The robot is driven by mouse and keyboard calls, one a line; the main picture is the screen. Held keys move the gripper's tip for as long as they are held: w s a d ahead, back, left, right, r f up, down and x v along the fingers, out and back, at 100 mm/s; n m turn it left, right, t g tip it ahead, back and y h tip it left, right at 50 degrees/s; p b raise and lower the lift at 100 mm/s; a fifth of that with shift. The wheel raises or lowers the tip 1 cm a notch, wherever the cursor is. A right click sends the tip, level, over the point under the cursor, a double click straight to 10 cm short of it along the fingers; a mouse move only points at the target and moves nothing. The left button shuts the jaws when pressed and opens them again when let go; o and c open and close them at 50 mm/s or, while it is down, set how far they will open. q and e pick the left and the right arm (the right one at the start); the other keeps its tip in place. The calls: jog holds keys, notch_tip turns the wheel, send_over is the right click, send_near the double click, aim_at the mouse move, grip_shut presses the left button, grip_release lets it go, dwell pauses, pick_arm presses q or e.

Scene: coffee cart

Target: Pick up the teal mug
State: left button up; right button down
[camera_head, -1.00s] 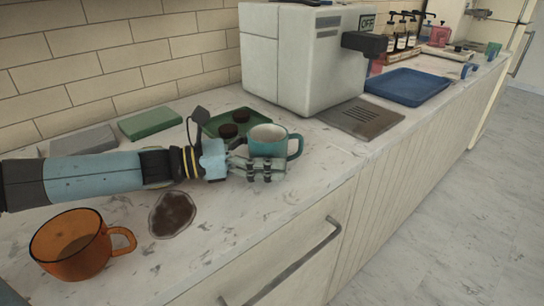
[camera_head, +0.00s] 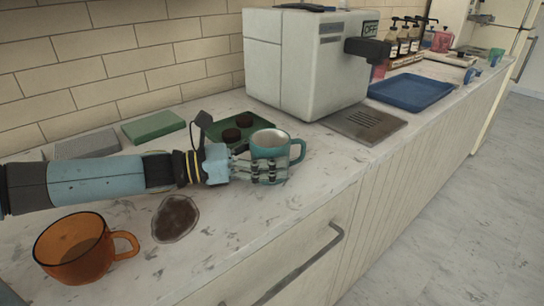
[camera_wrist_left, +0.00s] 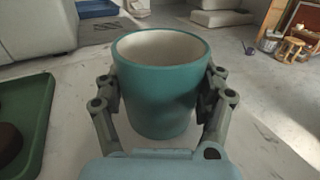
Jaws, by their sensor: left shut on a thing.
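The teal mug (camera_head: 271,145) is upright on the counter, with a pale inside and its handle to the right in the head view. It also fills the middle of the left wrist view (camera_wrist_left: 158,95). My left gripper (camera_head: 262,170) is shut on the mug, with one finger on each side of its body in the left wrist view (camera_wrist_left: 160,100). I cannot tell whether the mug's base touches the counter. My right gripper is in neither view.
An orange mug (camera_head: 75,250) and a dark spill (camera_head: 175,217) are at the front left. A green tray (camera_head: 258,124) with dark round pieces lies behind the teal mug. A white coffee machine (camera_head: 300,60) stands behind, and a blue tray (camera_head: 410,90) is farther right.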

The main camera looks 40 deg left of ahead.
pick_arm(q)
jog(key=shift+r, duration=0.65)
notch_tip(320, 180, up, 3)
jog(key=shift+f+p, duration=0.1)
jog(key=shift+p, duration=0.6)
jog(key=d+r, duration=0.1)
jog(key=s+d+r, duration=0.1)
jog(key=d, duration=0.1)
jog(key=shift+d+r+p, duration=0.1)
jog(key=shift+d+p, duration=0.05)
jog(key=shift+p, duration=0.15)
jog(key=s+d+r+b, duration=0.2)
jog(key=d+r, duration=0.3)
jog(key=d, duration=0.3)
jog(key=shift+s, duration=0.2)
